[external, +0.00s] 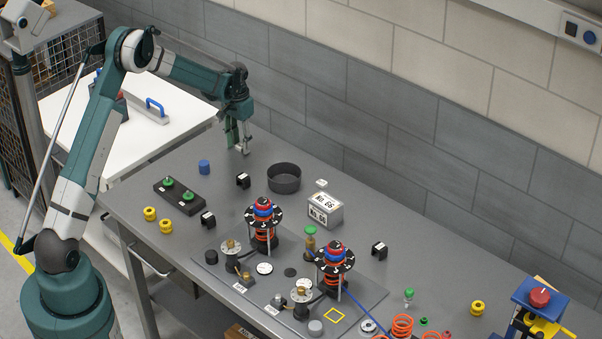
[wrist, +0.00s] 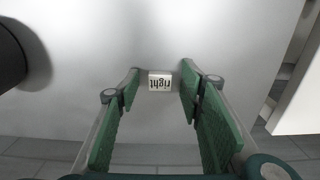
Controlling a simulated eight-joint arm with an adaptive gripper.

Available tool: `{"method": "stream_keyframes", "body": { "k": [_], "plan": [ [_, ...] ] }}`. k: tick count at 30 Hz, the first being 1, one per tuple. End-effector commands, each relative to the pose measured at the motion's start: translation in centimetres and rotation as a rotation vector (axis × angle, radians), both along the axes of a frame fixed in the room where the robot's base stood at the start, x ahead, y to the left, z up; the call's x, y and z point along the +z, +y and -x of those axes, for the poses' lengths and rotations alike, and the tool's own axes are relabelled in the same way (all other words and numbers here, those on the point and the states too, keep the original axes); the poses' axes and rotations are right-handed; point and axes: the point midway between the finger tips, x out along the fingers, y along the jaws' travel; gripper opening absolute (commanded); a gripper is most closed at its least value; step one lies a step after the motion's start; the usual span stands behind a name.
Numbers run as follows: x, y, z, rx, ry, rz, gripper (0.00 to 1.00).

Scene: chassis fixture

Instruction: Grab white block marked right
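The white block marked "right" (wrist: 160,81) sits on the grey table in the wrist view, its black lettering upside down. My gripper (wrist: 159,84) is open, with a green-padded finger on either side of the block. A gap shows between the block and each fingertip. I cannot tell the fingertips' height relative to the block. In the external view my gripper (external: 241,147) points down over the table's far left part, close to its surface. There the block is hard to tell apart from the pale fingertips.
A dark round bowl (external: 284,178) stands right of my gripper; it also shows at the left edge of the wrist view (wrist: 12,58). A grey brick wall (external: 330,120) runs behind the table.

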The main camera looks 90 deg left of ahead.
Motion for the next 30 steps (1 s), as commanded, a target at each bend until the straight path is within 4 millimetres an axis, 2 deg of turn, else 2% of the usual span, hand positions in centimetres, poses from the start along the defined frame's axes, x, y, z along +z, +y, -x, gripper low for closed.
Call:
{"method": "stream_keyframes", "body": {
  "k": [11,15,17,30],
  "plan": [
    [0.02,0.00,0.00,0.000,0.000,0.000,0.36],
    [0.02,0.00,0.00,0.000,0.000,0.000,0.18],
    [0.02,0.00,0.00,0.000,0.000,0.000,0.12],
    [0.40,0.01,-0.01,0.000,0.000,0.000,0.12]
  ]
}}
